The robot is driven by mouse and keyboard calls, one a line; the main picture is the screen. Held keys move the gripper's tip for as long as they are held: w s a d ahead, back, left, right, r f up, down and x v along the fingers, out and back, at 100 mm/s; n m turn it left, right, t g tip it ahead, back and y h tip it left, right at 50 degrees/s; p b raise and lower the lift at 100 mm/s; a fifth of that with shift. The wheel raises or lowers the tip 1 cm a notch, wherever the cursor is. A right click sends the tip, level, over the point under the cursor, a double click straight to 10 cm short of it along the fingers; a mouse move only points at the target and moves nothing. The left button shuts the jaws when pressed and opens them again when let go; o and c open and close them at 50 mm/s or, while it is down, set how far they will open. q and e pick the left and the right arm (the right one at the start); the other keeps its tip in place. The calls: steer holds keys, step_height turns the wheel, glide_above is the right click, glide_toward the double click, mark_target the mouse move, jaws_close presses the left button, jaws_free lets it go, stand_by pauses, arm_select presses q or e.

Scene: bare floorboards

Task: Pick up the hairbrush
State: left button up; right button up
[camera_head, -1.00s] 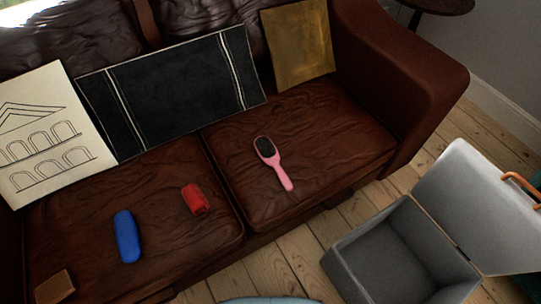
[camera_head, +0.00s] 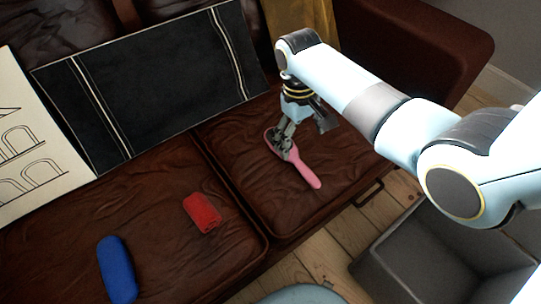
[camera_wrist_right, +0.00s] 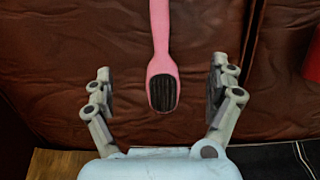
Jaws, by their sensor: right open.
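The pink hairbrush (camera_head: 304,169) with dark bristles lies on the right seat cushion of the brown leather sofa (camera_head: 225,165). My right gripper (camera_head: 283,145) is over its head end and hides part of it in the head view. In the right wrist view the hairbrush (camera_wrist_right: 161,55) has its bristle head between the two open fingers of my right gripper (camera_wrist_right: 162,92), with a gap on each side. Its handle points to the top of that view. My left gripper is not in view.
A red object (camera_head: 202,212) and a blue case (camera_head: 117,268) lie on the left cushion. A black panel (camera_head: 150,80) and a white drawing (camera_head: 30,150) lean on the backrest. A grey box (camera_head: 440,265) stands on the floorboards at lower right.

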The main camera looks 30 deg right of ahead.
steer(key=t+b, duration=0.1)
steer(key=b, duration=0.1)
glide_toward(292, 154)
steer(key=w, duration=0.1)
steer(key=w+r, duration=0.2)
steer(key=w, duration=0.1)
steer(key=shift+a, duration=0.2)
steer(key=shift+f, duration=0.25)
step_height(292, 154, down, 4)
steer(key=shift+d+f+b, duration=0.1)
steer(key=shift+d+b, duration=0.05)
steer(key=shift+b, duration=0.9)
step_height(292, 154, down, 5)
steer(key=b, duration=0.3)
steer(key=shift+d+f, duration=0.1)
steer(key=shift+f, duration=0.35)
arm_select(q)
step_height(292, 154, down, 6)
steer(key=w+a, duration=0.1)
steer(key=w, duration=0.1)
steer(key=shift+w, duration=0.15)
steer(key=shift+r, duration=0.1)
arm_select(e)
steer(key=shift+r, duration=0.1)
steer(key=c, duration=1.3)
